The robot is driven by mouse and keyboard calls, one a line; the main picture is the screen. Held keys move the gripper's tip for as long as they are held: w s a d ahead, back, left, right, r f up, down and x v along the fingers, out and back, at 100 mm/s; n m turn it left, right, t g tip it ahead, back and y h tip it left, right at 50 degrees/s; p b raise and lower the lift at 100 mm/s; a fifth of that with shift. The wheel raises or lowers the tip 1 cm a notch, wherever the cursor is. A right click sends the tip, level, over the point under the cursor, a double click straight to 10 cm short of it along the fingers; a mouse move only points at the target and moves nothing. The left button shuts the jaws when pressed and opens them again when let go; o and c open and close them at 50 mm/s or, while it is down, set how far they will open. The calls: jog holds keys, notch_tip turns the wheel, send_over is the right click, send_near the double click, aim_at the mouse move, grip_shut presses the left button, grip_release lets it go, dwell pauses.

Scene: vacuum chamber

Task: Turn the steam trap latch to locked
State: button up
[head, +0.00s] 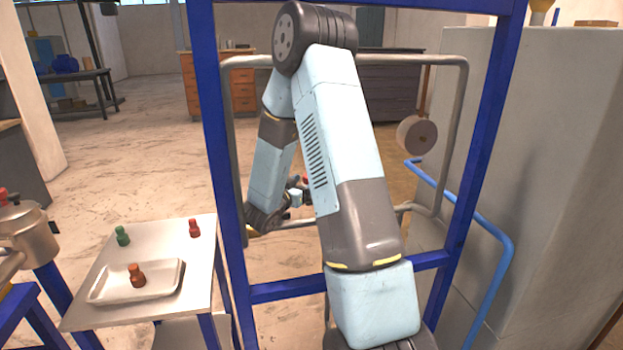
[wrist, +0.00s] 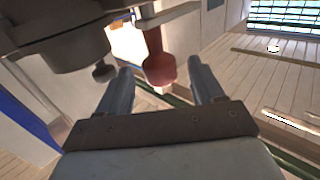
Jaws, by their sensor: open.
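In the wrist view, a red handle with a rounded end (wrist: 158,66) hangs from a pale metal bar; I take it for the latch handle. A dark grey rounded body (wrist: 55,42), perhaps the steam trap, fills the upper left. My gripper (wrist: 161,75) is open, its two fingers to either side of the handle in the picture. I see no clear contact, and the depth between them is hard to judge. In the head view, my arm hides most of the latch; only a small red bit (head: 306,179) shows beside my forearm. The latch's position cannot be read.
A blue frame (head: 213,150) and a grey pipe loop (head: 467,120) surround my arm. A blue pipe (head: 480,222) runs along the right by a pale block. At left, a metal table (head: 90,315) holds a tray (head: 105,293) and small red and green pieces.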

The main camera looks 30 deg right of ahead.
jog(key=shift+x, duration=2.45)
grip_shut()
